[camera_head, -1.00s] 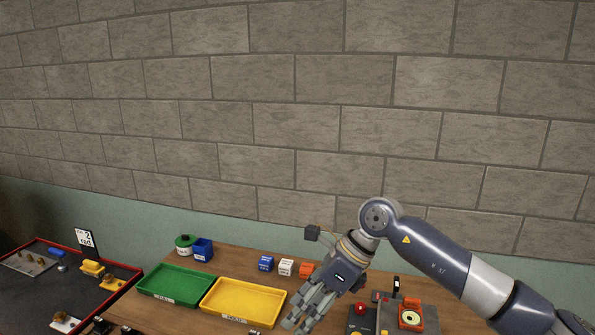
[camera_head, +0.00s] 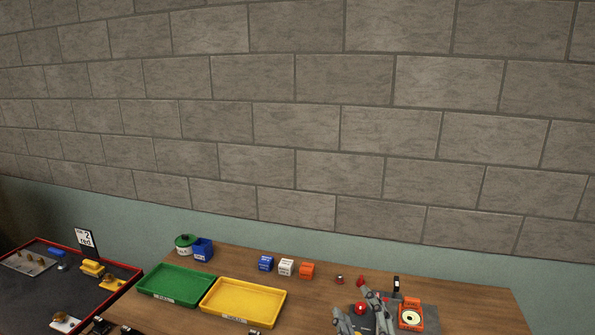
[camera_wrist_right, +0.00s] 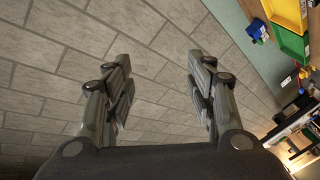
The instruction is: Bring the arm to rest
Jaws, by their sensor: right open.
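My right gripper (camera_head: 356,304) shows at the bottom of the head view, right of centre, with its fingers pointing up in front of the right part of the wooden table. The rest of that arm is below the picture. In the wrist view my right gripper (camera_wrist_right: 159,60) is open, its two fingers wide apart with only the block wall (camera_wrist_right: 150,100) behind them and nothing between. My left gripper is not in view.
A green tray (camera_head: 176,267) and yellow tray (camera_head: 266,315) sit on the wooden table (camera_head: 460,290). Blue, white and orange cubes (camera_head: 286,267) stand behind. An orange device (camera_head: 411,303) is right of my gripper. A red-edged dark board (camera_head: 25,300) is at left.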

